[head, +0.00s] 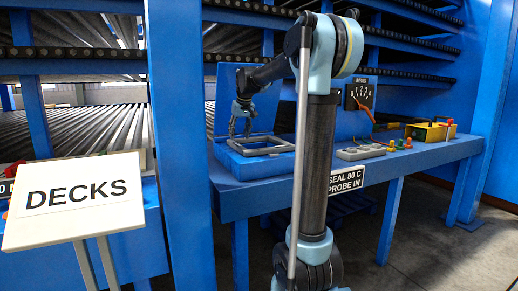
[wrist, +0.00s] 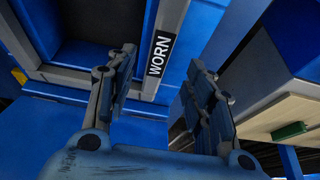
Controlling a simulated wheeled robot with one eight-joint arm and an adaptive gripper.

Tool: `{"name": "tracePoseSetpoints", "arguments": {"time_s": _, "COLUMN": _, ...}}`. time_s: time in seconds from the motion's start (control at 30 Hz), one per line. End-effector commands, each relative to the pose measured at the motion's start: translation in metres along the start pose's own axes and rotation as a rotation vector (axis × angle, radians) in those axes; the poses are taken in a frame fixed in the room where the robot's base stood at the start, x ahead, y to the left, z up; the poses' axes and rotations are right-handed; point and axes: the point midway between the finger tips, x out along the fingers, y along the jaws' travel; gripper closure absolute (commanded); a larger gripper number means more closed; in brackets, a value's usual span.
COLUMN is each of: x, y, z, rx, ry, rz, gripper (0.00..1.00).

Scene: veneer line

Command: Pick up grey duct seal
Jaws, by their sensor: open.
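The grey duct seal (head: 268,151) is a flat rectangular frame on a blue block on the bench in the head view. In the wrist view the grey frame (wrist: 72,75) fills the upper left, with a black WORN label on its right side. My gripper (head: 240,127) is above the frame, pointing down. In the wrist view my gripper (wrist: 160,78) has its two fingers wide apart with nothing between them. The right side of the frame runs between the fingers in that picture; I cannot tell the height gap.
The blue bench (head: 235,196) carries a grey tray (head: 360,153), several small coloured pieces and a yellow box (head: 428,132) to the right. A dial panel (head: 360,97) stands behind. A blue post (head: 180,150) and a DECKS sign (head: 75,198) are at the left.

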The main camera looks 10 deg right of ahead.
Motion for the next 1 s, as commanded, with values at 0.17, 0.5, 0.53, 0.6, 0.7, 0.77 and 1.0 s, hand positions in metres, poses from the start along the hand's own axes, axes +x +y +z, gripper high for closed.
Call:
{"name": "tracePoseSetpoints", "arguments": {"time_s": 0.17, "x": 0.01, "y": 0.0, "z": 0.0, "rx": 0.0, "ry": 0.0, "rz": 0.0, "gripper": 0.52}}
{"name": "tracePoseSetpoints", "arguments": {"time_s": 0.5, "x": 0.05, "y": 0.002, "z": 0.0, "rx": 0.0, "ry": 0.0, "rz": 0.0, "gripper": 0.52}}
{"name": "tracePoseSetpoints", "arguments": {"time_s": 0.53, "x": 0.053, "y": 0.002, "z": 0.0, "rx": 0.0, "ry": 0.0, "rz": 0.0, "gripper": 0.52}}
{"name": "tracePoseSetpoints", "arguments": {"time_s": 0.6, "x": 0.058, "y": 0.002, "z": 0.0, "rx": 0.0, "ry": 0.0, "rz": 0.0, "gripper": 0.52}}
{"name": "tracePoseSetpoints", "arguments": {"time_s": 0.7, "x": 0.061, "y": 0.002, "z": 0.0, "rx": 0.0, "ry": 0.0, "rz": 0.0, "gripper": 0.52}}
{"name": "tracePoseSetpoints", "arguments": {"time_s": 0.77, "x": 0.061, "y": 0.002, "z": 0.0, "rx": 0.001, "ry": 0.0, "rz": 0.0, "gripper": 0.52}}
{"name": "tracePoseSetpoints", "arguments": {"time_s": 1.0, "x": 0.061, "y": 0.002, "z": 0.0, "rx": 0.001, "ry": 0.0, "rz": 0.0, "gripper": 0.77}}
